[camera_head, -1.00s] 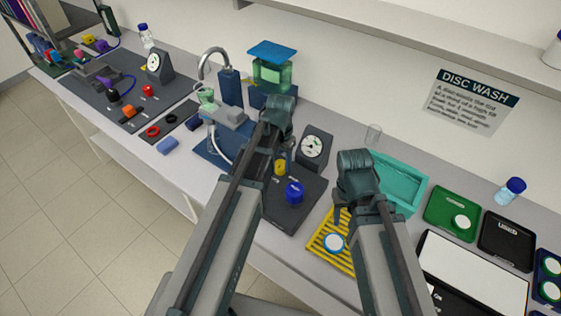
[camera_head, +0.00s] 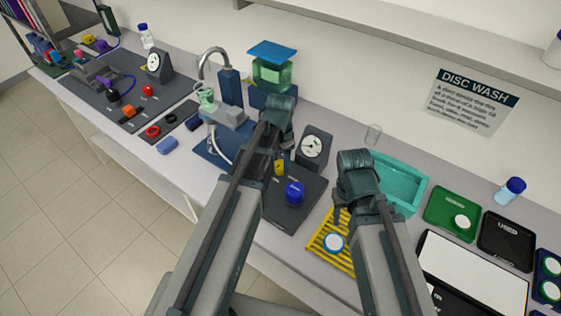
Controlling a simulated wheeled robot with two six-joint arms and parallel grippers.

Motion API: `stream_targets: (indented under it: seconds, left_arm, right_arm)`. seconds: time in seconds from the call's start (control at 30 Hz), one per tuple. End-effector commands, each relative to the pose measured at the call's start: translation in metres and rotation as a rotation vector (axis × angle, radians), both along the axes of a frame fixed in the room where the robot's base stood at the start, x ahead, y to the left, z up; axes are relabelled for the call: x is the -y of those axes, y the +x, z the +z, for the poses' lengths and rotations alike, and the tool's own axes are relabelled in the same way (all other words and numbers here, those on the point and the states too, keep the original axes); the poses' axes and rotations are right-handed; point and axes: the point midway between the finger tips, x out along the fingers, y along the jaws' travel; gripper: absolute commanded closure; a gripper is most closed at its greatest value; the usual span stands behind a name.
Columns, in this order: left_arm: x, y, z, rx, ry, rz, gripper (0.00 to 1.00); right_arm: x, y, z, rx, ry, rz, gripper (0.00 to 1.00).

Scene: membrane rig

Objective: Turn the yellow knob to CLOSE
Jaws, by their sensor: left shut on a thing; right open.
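The yellow knob (camera_head: 280,167) stands on a dark panel (camera_head: 306,204), partly hidden behind my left arm. A blue knob (camera_head: 294,193) is on the same panel, nearer the front. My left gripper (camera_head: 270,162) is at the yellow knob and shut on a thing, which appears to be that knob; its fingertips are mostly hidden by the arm. Any CLOSE marking is too small to read. My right gripper (camera_head: 340,212) is open and empty above the yellow rack, right of the panel.
A dial gauge (camera_head: 313,147) stands behind the panel. The yellow rack (camera_head: 322,243) holds a white disc with a blue rim (camera_head: 333,243). A teal basin (camera_head: 405,185) is behind my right gripper. A blue-lidded green container (camera_head: 272,70) stands behind my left arm.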

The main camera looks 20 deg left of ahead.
Motion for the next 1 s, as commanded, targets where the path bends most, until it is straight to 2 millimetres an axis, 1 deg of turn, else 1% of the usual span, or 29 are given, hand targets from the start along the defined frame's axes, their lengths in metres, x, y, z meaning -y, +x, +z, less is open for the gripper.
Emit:
stream_targets:
  seconds: [0.1,0.13,0.27,0.3,0.67,0.87,1.0]
  left_arm:
    - [0.0,0.0,0.0,0.0,0.0,-0.002,1.0]
    - [0.0,0.0,0.0,0.0,0.0,-0.002,0.41]
    - [0.0,0.0,0.0,0.0,0.0,-0.001,0.18]
    - [0.0,0.0,0.0,0.0,0.0,-0.001,0.17]
    - [0.0,0.0,0.002,0.0,0.0,0.0,0.17]
    - [0.0,0.0,0.015,0.0,0.0,0.0,0.17]
    - [0.0,0.0,0.032,0.0,0.0,0.0,0.17]
  right_arm:
    - [0.0,0.0,0.0,0.0,0.0,0.0,0.5]
    - [0.0,0.0,0.0,0.0,0.0,0.0,0.5]
    - [0.0,0.0,0.0,0.0,0.0,0.0,0.5]
    - [0.0,0.0,0.0,0.0,0.0,0.0,0.5]
    - [0.0,0.0,0.002,0.0,0.0,0.0,0.5]
    - [0.0,0.0,0.015,0.0,0.0,0.0,0.5]
    - [0.0,0.0,0.032,0.0,0.0,0.001,0.5]
